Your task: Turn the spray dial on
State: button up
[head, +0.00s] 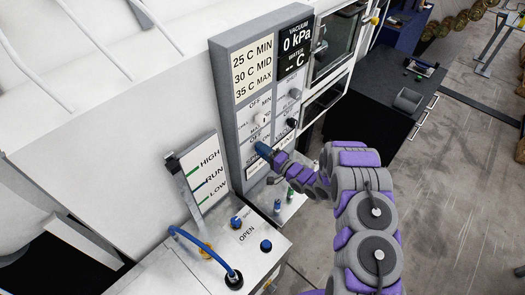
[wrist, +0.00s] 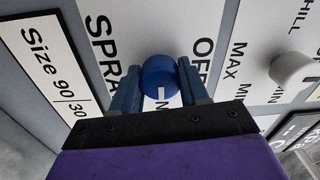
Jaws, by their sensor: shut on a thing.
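The spray dial (wrist: 159,75) is a round blue knob with a white mark, on the grey panel (head: 231,95). In the wrist view the word SPRAY is left of it and OFF is to its upper right; a lettered label ending in N is partly hidden by a finger. The dial's white mark points toward the bottom of the wrist view. My gripper (wrist: 158,70) has one blue finger on each side of the dial and is shut on it. In the head view my gripper (head: 267,154) reaches the panel's lower part and largely hides the dial.
A white knob (wrist: 291,68) is right of the dial in the wrist view. In the head view, a bench with a blue hose (head: 201,249) and blue knobs (head: 266,245) stands below the panel. A dark cabinet (head: 374,103) stands behind my arm. Floor is open at right.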

jog(key=shift+d+f, duration=0.1)
jog(key=shift+f, duration=0.1)
jog(key=o, duration=1)
jog(key=shift+w, duration=0.1)
jog(key=shift+o, duration=0.2)
jog(key=shift+r, duration=0.1)
jog(key=b+v, duration=0.2)
jog(key=v, duration=1.5)
jog(key=shift+d, duration=0.25)
